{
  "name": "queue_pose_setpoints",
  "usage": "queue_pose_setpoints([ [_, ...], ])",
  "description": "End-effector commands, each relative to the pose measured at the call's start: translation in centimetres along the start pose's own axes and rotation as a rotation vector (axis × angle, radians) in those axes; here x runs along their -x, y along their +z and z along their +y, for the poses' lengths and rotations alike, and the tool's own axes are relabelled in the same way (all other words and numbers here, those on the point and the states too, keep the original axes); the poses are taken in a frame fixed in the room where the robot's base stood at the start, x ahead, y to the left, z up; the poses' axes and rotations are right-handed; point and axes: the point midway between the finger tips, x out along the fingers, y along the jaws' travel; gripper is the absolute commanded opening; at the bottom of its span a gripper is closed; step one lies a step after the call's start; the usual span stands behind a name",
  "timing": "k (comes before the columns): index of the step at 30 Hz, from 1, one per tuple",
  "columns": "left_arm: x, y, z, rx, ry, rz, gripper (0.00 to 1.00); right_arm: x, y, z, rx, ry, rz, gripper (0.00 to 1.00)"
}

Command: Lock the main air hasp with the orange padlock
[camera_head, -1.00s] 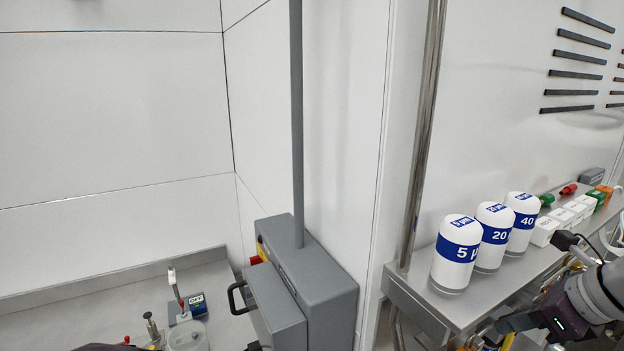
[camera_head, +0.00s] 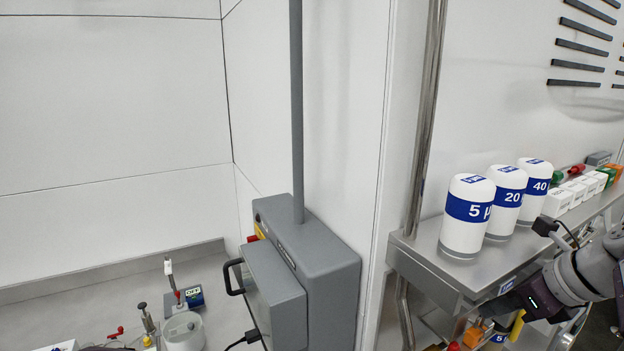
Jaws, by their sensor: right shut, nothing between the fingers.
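My right gripper (camera_head: 490,308) is low at the right, in front of the steel shelf's lower edge, with its dark fingers shut and empty. A small orange thing (camera_head: 473,337) shows just below its fingertips. It may be the orange padlock, but it is too small and cut off to be sure. I cannot make out the main air hasp. My left gripper is not in view; only a dark sliver, likely of my left arm, shows at the bottom left edge.
A steel shelf (camera_head: 425,262) holds white filter cartridges (camera_head: 466,226) marked 5, 20 and 40, with small white, green, red and orange items behind. A grey box (camera_head: 325,268) with a pole stands in the middle. A lower bench at left holds a clear vessel (camera_head: 183,332) and small instruments.

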Motion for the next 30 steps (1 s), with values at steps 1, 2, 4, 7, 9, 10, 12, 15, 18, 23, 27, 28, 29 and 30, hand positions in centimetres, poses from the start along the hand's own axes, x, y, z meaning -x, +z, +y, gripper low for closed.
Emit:
queue_pose_setpoints([
  [1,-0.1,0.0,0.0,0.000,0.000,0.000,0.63,-0.1,-0.1,0.0,0.000,0.000,0.000,0.02],
  [2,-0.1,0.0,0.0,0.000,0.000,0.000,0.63,-0.2,-0.1,0.0,0.000,0.000,0.000,0.02],
  [4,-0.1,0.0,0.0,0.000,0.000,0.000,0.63,-0.1,-0.1,0.0,0.000,0.000,0.000,0.02],
  [7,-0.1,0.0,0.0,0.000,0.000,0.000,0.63,-0.1,-0.1,0.0,0.000,0.000,0.000,0.02],
  [9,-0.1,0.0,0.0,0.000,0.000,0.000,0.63,-0.1,-0.1,0.0,0.000,0.000,0.000,0.02],
  [10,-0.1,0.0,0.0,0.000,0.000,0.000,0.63,-0.1,-0.1,0.0,0.000,0.000,0.000,0.02],
  [12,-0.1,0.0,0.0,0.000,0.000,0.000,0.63,-0.2,-0.1,0.0,0.000,0.000,0.000,0.02],
  [15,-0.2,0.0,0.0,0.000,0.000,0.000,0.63,-0.3,-0.2,0.0,0.000,0.001,0.000,0.02],
  [18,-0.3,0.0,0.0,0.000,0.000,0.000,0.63,-0.5,-0.3,0.0,0.000,0.001,0.001,0.02],
  [23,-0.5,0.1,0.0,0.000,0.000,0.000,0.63,-0.7,-0.5,0.0,-0.001,0.001,0.001,0.02],
  [27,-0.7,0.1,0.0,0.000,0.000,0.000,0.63,-1.0,-0.7,0.0,0.000,0.001,0.001,0.02],
  [28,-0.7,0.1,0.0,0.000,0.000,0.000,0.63,-1.0,-0.7,0.0,0.000,0.001,0.001,0.02],
  [29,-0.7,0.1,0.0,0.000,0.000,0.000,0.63,-1.1,-0.8,0.0,0.000,0.001,0.001,0.02],
  [30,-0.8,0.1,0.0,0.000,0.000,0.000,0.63,-1.1,-0.8,0.0,0.000,0.001,0.001,0.02],
])
